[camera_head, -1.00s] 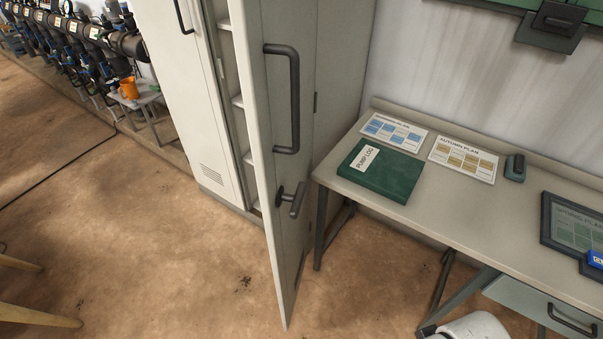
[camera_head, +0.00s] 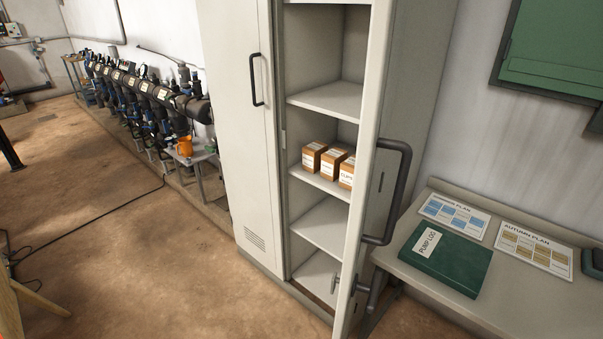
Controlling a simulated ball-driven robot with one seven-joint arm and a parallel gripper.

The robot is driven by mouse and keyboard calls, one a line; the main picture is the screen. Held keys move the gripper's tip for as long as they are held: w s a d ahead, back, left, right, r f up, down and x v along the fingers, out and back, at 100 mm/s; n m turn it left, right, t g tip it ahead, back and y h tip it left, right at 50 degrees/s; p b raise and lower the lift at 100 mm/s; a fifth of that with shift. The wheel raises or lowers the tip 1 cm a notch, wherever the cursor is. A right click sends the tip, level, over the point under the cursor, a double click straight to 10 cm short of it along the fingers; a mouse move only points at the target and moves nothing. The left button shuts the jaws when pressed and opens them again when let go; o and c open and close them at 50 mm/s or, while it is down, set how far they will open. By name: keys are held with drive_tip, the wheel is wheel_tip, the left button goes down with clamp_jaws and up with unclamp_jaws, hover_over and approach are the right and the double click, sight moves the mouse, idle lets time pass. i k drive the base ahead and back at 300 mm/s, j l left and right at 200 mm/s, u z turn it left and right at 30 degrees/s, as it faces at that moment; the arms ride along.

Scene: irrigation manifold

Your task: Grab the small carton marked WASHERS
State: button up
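Several small brown cartons with white labels stand in a row on a middle shelf of the tall cabinet (camera_head: 237,130). The left carton (camera_head: 312,157) and the middle carton (camera_head: 332,163) show most of their fronts. The right carton (camera_head: 346,172) is partly hidden by the open door. The labels are too small to read surely, so I cannot tell which one is marked WASHERS. My gripper is not in view.
The cabinet's right door (camera_head: 366,170) stands open, its handle (camera_head: 396,190) jutting right. A desk (camera_head: 432,292) with a green pump log (camera_head: 446,262) is at the right. A pipe manifold (camera_head: 140,88) lines the back left. The floor (camera_head: 130,230) at left is mostly clear, with a black cable.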

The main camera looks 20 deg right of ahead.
sight(330, 160)
drive_tip(key=i+j+u, duration=0.2)
drive_tip(key=i+u, duration=0.75)
drive_tip(key=i+j+z, duration=0.15)
drive_tip(key=i, duration=0.15)
drive_tip(key=i+j+z, duration=0.2)
drive_tip(key=i, duration=0.15)
drive_tip(key=i+j+z, duration=0.15)
drive_tip(key=z, duration=0.25)
drive_tip(key=i+j+z, duration=0.15)
drive_tip(key=z, duration=0.25)
drive_tip(key=i+j+z, duration=0.15)
drive_tip(key=z, duration=0.3)
drive_tip(key=i+j+z, duration=0.1)
drive_tip(key=j+z, duration=0.55)
drive_tip(key=z, duration=0.15)
